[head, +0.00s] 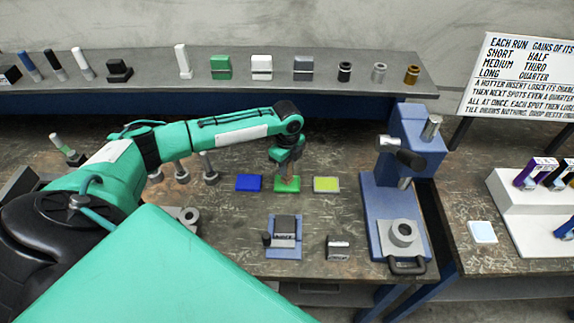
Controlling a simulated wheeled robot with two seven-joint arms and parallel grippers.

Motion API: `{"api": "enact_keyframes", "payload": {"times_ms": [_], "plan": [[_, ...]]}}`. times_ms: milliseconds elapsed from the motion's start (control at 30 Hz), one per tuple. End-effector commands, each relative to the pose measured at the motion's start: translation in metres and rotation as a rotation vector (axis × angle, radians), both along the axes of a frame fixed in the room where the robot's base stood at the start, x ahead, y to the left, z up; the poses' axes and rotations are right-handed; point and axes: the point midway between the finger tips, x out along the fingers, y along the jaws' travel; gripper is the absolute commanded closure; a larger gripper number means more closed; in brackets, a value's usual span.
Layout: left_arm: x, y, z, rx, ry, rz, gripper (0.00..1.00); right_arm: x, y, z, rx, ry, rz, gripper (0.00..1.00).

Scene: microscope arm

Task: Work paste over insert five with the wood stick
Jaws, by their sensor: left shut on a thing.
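My left gripper (287,172) hangs from the left arm, pointing down over the green pad (282,189) at the middle of the bench. It is shut on a small brownish thing, which I take to be the wood stick (289,181). Its lower end is at or just above the green pad; I cannot tell whether it touches. A blue pad (249,183) lies to the left and a yellow-green pad (326,185) to the right. I cannot make out insert five or any paste. My right gripper is not in view.
A blue press-like stand (405,150) rises at right. A small blue device (284,240) and a dark block (338,247) stand in front of the pads. A back shelf (205,64) bears several upright pieces. A sign (525,75) and white rack (520,205) are at far right.

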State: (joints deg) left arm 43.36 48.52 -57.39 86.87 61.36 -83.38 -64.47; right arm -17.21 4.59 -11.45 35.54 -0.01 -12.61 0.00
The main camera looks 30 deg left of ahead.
Motion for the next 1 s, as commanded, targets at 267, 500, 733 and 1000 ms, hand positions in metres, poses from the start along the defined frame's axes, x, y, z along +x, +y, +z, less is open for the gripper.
{"api": "enact_keyframes", "payload": {"times_ms": [267, 500, 733, 1000], "plan": [[0.0, -0.0002, -0.0028, 0.0, 0.0, 0.0, 0.99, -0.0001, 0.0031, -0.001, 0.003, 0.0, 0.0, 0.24], [0.0, -0.0003, -0.0057, 0.0, 0.0, 0.0, 0.99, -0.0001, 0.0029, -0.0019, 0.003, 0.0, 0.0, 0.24], [0.0, -0.0003, -0.0084, -0.001, 0.0, 0.0, 0.99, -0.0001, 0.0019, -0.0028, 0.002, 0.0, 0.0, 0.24], [0.0001, -0.0003, -0.0096, 0.0, 0.0, 0.0, 0.99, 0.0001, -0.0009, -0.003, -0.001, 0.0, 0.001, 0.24]]}}
